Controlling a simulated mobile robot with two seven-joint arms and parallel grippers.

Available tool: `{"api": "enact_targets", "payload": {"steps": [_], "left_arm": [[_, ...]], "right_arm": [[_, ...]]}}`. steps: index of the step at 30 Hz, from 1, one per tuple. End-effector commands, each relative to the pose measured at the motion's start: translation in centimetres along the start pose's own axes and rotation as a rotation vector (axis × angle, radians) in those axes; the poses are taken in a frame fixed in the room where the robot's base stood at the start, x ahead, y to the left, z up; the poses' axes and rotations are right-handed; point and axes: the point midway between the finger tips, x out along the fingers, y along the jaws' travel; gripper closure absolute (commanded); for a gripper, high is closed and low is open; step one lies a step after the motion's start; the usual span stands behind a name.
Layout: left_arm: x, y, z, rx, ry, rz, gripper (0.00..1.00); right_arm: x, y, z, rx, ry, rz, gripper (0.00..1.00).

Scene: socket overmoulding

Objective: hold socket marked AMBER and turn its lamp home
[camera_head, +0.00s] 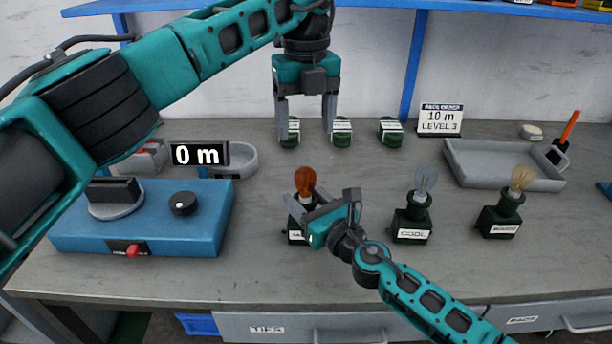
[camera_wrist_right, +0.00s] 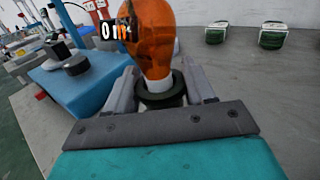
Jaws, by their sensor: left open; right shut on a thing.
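The amber lamp (camera_head: 305,181) stands upright in a dark green socket (camera_head: 296,237) left of the middle of the bench. The socket's white label is mostly hidden, so its word cannot be read. My right gripper (camera_head: 307,208) is shut on this socket from the front right. In the right wrist view the orange bulb (camera_wrist_right: 154,38) rises from the socket's round collar (camera_wrist_right: 162,92), between the two fingers (camera_wrist_right: 162,88). My left gripper (camera_head: 307,123) is open and empty, pointing down behind and above the amber lamp, apart from it.
A socket with a clear bluish lamp (camera_head: 425,182), labelled COOL, and one with a pale yellow lamp (camera_head: 522,178) stand to the right. Small green caps (camera_head: 391,132) line the back. A blue machine (camera_head: 145,232) is at left, a grey tray (camera_head: 500,182) at back right.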

Motion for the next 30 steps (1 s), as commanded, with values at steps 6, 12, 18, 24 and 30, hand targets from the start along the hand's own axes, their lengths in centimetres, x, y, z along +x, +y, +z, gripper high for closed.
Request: {"api": "enact_targets", "payload": {"steps": [6,12,18,24,30], "left_arm": [[0.0,0.0,0.0,-0.396,0.001,0.0,0.29],[0.0,0.0,0.0,-0.649,0.0,0.0,0.29],[0.3,0.0,0.0,-0.747,0.001,0.001,0.29],[3.0,0.0,-0.1,-0.752,0.004,0.003,0.29],[7.1,0.0,-0.1,-0.752,0.003,0.003,0.29]], "right_arm": [[0.0,0.0,-0.1,0.0,0.001,0.0,0.8],[0.0,0.0,-0.1,0.0,0.001,0.0,0.8],[0.0,0.0,-0.1,0.0,0.001,0.0,0.8],[0.0,0.0,-0.1,0.0,0.001,0.0,0.8],[0.0,0.0,-0.1,0.0,0.001,0.0,0.8]]}}
